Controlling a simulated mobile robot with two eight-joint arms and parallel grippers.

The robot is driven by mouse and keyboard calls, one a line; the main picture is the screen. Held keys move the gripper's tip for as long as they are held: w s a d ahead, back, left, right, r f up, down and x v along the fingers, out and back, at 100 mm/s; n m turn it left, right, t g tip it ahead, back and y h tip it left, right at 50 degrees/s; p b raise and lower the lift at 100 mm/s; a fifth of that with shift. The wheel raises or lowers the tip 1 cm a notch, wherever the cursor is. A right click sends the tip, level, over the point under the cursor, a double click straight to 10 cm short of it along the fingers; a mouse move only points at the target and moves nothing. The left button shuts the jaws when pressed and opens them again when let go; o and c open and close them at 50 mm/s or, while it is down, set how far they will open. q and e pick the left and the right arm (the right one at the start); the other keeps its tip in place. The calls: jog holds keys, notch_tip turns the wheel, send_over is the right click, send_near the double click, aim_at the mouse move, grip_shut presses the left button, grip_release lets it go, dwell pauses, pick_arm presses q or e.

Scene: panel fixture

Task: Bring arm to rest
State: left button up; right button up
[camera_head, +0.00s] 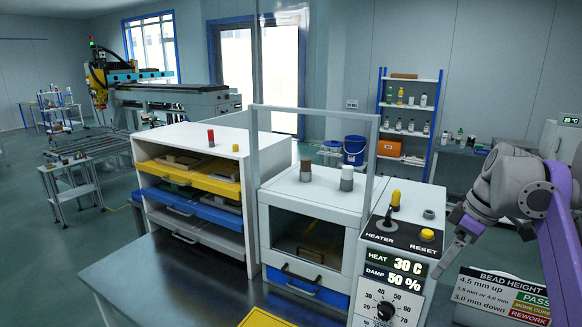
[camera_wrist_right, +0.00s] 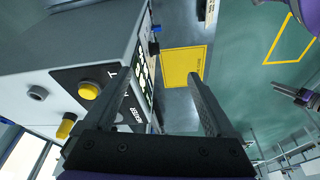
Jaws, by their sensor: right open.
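My right arm comes in from the right in the head view. Its right gripper (camera_head: 442,262) points down and left, beside the right side of the control panel (camera_head: 397,240). In the right wrist view the two dark fingers of the right gripper (camera_wrist_right: 170,45) are apart, with nothing between them. The panel's yellow reset button (camera_head: 427,234) also shows in the wrist view (camera_wrist_right: 88,90), left of the fingers. The black heater switch (camera_head: 388,222) stands upright on the panel top.
A white cabinet (camera_head: 292,212) with a clear upright frame joins the panel on the left. A shelf unit with yellow and blue trays (camera_head: 200,178) stands further left. A bead height sign (camera_head: 502,295) is below my right arm. Open floor lies at far left.

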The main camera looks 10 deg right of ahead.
jog(key=s+a+f+m+t, duration=0.1)
jog(key=s+a+f+m, duration=0.1)
jog(key=s+a+f, duration=0.2)
jog(key=s+a+f+m+t+h, duration=0.1)
jog(key=s+a+f, duration=0.4)
jog(key=a+f, duration=0.6)
jog(key=s+a+f+m+t+h, duration=0.1)
jog(key=s+a+f+m, duration=0.3)
jog(key=a+f, duration=0.4)
notch_tip(320, 180, down, 4)
jog(key=shift+s+a+t, duration=0.25)
jog(key=shift+s+t, duration=0.05)
